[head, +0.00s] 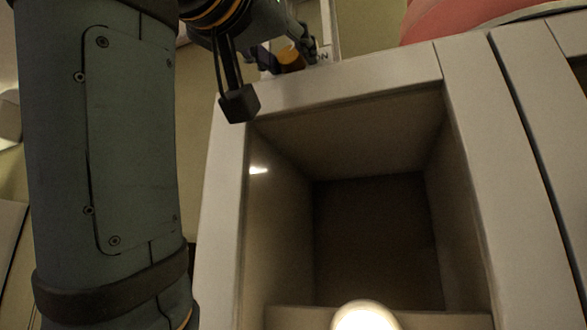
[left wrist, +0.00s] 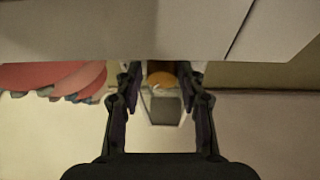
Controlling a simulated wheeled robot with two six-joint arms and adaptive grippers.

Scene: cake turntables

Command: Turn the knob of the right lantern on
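My left gripper (head: 302,48) is at the top of the head view, just behind the upper edge of a pale box-like frame. In the left wrist view its two fingers (left wrist: 160,78) stand apart. A round orange part (left wrist: 160,79) with a grey block below it shows between them; I cannot tell whether the fingers touch it. An orange part (head: 290,58) also shows by the gripper in the head view. No lantern or knob can be identified for certain. A bright round light (head: 365,318) glows at the bottom of the head view. My right gripper is not in view.
The pale frame (head: 340,84) surrounds a deep, dark recess. A pale panel with partly hidden lettering (head: 322,53) stands behind my gripper. A red rounded thing (head: 470,14) is at the top right; red scalloped shapes (left wrist: 60,77) show in the wrist view.

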